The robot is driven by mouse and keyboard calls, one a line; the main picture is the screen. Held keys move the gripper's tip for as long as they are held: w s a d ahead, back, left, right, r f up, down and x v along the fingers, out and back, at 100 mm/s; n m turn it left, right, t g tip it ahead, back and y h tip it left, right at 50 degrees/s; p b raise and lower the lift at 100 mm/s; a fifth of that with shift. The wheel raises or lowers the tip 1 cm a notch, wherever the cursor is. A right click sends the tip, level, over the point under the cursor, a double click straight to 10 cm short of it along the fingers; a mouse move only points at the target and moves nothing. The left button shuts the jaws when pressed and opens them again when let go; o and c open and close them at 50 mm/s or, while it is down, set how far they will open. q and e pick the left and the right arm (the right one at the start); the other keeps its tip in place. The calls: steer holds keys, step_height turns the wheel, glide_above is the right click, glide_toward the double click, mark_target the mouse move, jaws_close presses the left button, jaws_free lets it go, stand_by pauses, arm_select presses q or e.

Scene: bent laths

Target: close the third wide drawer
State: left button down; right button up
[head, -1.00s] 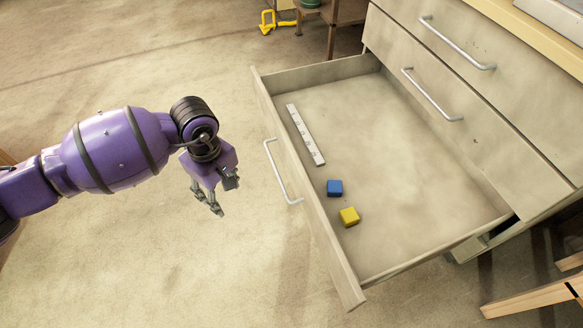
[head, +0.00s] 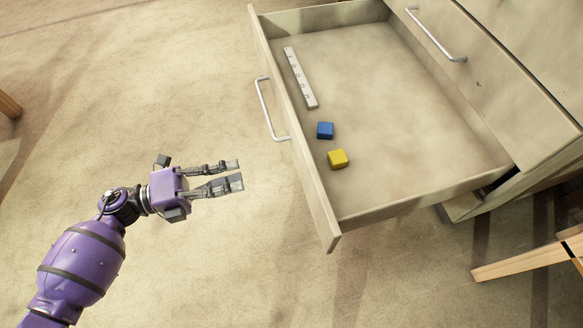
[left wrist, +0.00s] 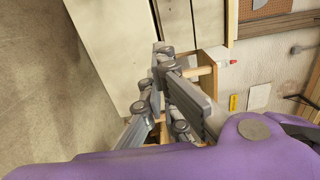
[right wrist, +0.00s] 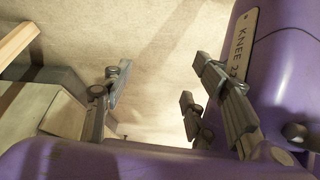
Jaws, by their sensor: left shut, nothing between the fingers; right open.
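The third wide drawer is pulled far out of the cabinet, and its front board (head: 310,175) faces left in the head view. Its silver bar handle (head: 262,110) sits on the outer side of the board. My left gripper (head: 240,172) is shut and empty, pointing right towards the board. It is apart from the board and to the left of it, nearer the camera than the handle. Its fingers also show in the left wrist view (left wrist: 163,62). My right gripper (right wrist: 158,82) is open and empty in the right wrist view; it is outside the head view.
A white ruler-like strip (head: 300,78), a blue block (head: 325,130) and a yellow block (head: 338,159) lie inside the drawer. Above it is a closed drawer with a handle (head: 435,35). A wooden leg (head: 520,262) stands at lower right.

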arm_select(q)
steer(key=b+x, duration=0.2)
steer(key=x, duration=1.2)
steer(key=shift+b, duration=0.3)
arm_select(e)
steer(key=shift+x, duration=1.3)
arm_select(q)
steer(key=shift+f, duration=0.1)
arm_select(e)
steer(key=shift+a, duration=0.25)
arm_select(q)
steer(key=shift+d, duration=0.1)
arm_select(e)
steer(key=shift+r, duration=0.1)
